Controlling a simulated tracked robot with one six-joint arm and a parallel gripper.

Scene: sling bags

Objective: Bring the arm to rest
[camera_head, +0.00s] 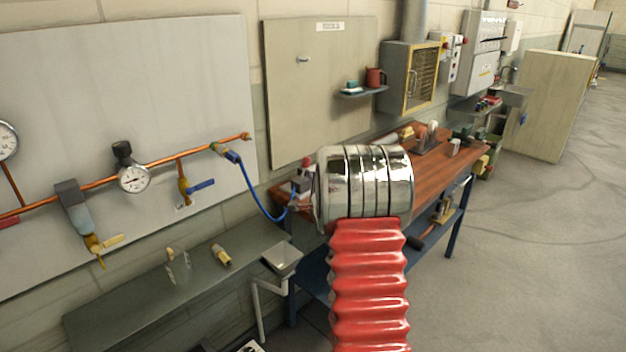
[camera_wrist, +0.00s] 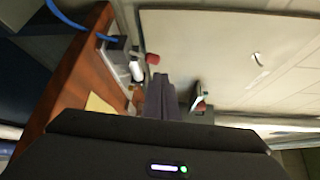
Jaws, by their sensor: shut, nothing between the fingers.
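My arm shows in the head view as a silver ribbed cylinder (camera_head: 365,182) above a red bellows sleeve (camera_head: 369,285), raised in front of the workbench (camera_head: 440,172). My gripper is hidden behind it in that view. In the wrist view the dark fingers of my gripper (camera_wrist: 162,88) are together, with nothing between them. They point towards the wall panel (camera_wrist: 215,45) above the bench, apparently without touching anything.
A blue hose (camera_head: 262,205) runs from the copper pipe (camera_head: 155,163) to the bench. A small shelf (camera_head: 362,92) holds a red mug (camera_head: 375,77). A grey ledge (camera_head: 130,300) lies at the lower left. The floor (camera_head: 530,230) to the right is clear.

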